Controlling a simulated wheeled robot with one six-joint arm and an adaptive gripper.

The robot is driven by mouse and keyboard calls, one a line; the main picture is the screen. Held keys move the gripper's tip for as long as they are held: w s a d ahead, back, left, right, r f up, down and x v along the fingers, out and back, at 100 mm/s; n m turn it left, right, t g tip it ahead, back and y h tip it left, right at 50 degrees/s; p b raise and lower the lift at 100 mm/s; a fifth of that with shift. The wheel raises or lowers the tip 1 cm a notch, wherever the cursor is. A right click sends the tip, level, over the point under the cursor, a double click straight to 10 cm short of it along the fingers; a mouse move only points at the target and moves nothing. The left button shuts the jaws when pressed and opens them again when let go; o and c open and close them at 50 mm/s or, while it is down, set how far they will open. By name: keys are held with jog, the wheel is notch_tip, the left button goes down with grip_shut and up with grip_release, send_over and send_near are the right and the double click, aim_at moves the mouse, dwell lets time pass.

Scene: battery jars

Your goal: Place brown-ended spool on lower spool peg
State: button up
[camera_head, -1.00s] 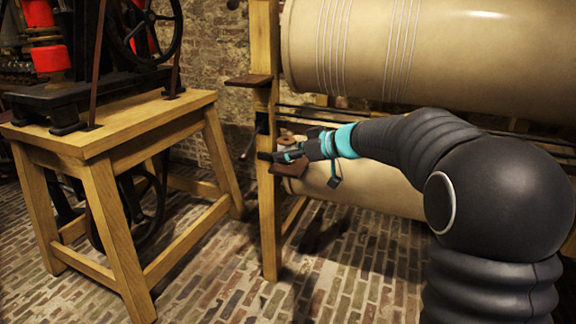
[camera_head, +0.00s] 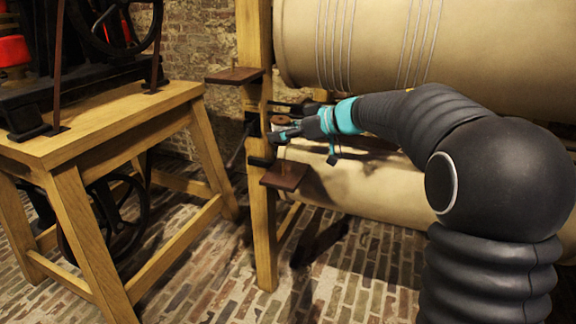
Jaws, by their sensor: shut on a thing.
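The brown-ended spool (camera_head: 281,121) is small in the head view and partly hidden by my gripper. My gripper (camera_head: 284,134) is shut on it and holds it beside the wooden post. The lower spool peg's brown square plate (camera_head: 285,177) juts from the post below my gripper, with a clear gap between them. The thin peg on that plate is too small to make out well. The spool's exact tilt cannot be told.
A second brown plate (camera_head: 234,76) sits higher on the wooden post (camera_head: 262,215). Large cream cylinders (camera_head: 375,45) lie behind my arm. A wooden bench (camera_head: 90,140) with a black machine stands at left. The brick floor (camera_head: 200,275) between bench and post is clear.

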send_over(284, 175)
jog(key=f, duration=0.5)
jog(key=shift+w, duration=0.2)
jog(key=shift+f+b, duration=0.5)
jog(key=shift+f, duration=1.9)
jog(key=o, duration=1)
jog(key=shift+f, duration=0.15)
